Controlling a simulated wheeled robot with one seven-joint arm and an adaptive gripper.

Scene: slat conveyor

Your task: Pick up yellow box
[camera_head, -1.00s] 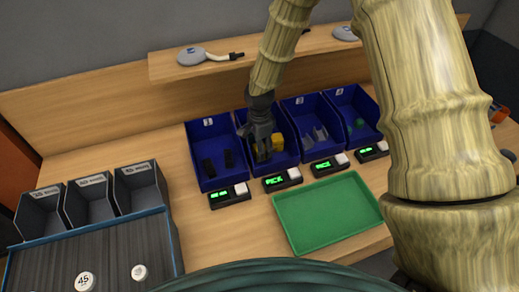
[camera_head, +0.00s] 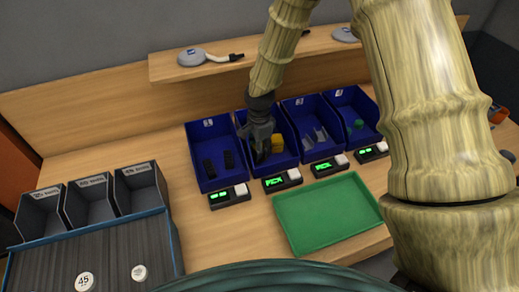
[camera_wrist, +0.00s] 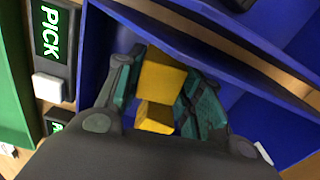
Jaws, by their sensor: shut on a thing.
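Yellow box (camera_wrist: 160,84) shows between my gripper's fingers in the wrist view. A second yellow patch (camera_wrist: 155,116) shows just below it; I cannot tell if it is a separate box. In the head view, yellow (camera_head: 278,142) shows beside my gripper (camera_head: 263,150), inside the second blue bin (camera_head: 289,160) from the left. My gripper (camera_wrist: 162,80) points into that bin, its fingers shut on a yellow box. The fingers hide part of the yellow in the head view.
Blue bins with dark pieces (camera_head: 207,178), grey parts (camera_head: 311,149) and a green item (camera_head: 357,125) line the table. Labelled displays (camera_head: 282,180) stand in front. The green tray (camera_head: 328,212) is empty. Grey bins (camera_head: 90,204) stand left.

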